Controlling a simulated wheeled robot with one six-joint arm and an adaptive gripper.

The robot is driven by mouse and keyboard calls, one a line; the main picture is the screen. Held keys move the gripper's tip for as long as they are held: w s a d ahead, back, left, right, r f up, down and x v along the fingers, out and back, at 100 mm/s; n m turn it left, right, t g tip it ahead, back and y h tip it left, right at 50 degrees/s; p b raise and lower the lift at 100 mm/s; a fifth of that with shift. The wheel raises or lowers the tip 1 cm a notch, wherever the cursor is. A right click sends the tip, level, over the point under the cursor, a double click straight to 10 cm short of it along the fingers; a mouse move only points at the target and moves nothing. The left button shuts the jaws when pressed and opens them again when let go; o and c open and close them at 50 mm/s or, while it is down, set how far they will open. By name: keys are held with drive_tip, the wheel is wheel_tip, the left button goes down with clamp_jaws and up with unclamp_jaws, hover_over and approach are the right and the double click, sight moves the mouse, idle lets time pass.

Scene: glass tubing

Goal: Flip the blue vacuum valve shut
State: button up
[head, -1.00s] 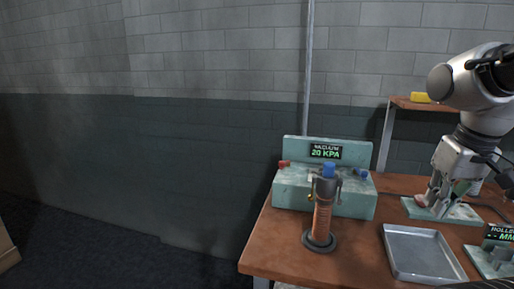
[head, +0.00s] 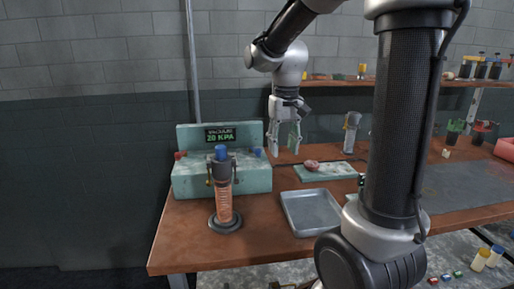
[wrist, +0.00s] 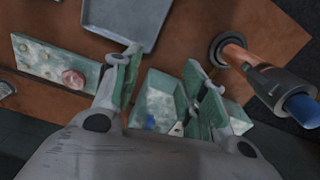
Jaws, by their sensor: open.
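The pale green vacuum box (head: 250,180) stands at the left of the table, with a display reading 20 KPA (head: 220,135). The small blue valve (head: 257,151) is on its top right; in the wrist view a blue spot (wrist: 150,122) shows on the box, between the finger bases. A red valve (head: 180,155) is at the box's left. My gripper (head: 286,140) is open and empty, pointing down just right of the blue valve and apart from it. In the wrist view the gripper (wrist: 163,68) has its fingers spread, with the box partly hidden behind them.
An orange column with a blue cap (head: 221,152) stands in front of the box. A metal tray (head: 311,222) lies to its right. A green plate (head: 340,173) with a pinkish lump (head: 311,165) is behind the tray. My arm blocks part of the view.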

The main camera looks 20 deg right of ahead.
sight(259, 150)
drive_tip(key=w+f+m, duration=0.1)
drive_tip(key=w, duration=0.3)
drive_tip(key=w+f+m, duration=0.1)
drive_tip(key=w, duration=0.3)
drive_tip(key=w+f+m, duration=0.1)
drive_tip(key=w, duration=0.3)
drive_tip(key=shift+w+m+g, duration=0.3)
drive_tip(key=shift+w, duration=0.05)
drive_tip(key=w, duration=0.1)
drive_tip(key=w+m, duration=0.1)
drive_tip(key=w, duration=0.1)
drive_tip(key=shift+w+r, duration=0.1)
drive_tip(key=shift+r, duration=0.3)
drive_tip(key=shift+w+r+m, duration=0.8)
drive_tip(key=shift+r+m, duration=0.1)
drive_tip(key=shift+r, duration=0.2)
drive_tip(key=shift+s+r+m, duration=0.25)
drive_tip(key=shift+s+m, duration=0.05)
drive_tip(key=shift+m, duration=0.2)
drive_tip(key=shift+f+m, duration=0.3)
drive_tip(key=shift+f, duration=0.15)
wheel_tip(259, 150, down, 7)
drive_tip(key=shift+f, duration=0.1)
clamp_jaws()
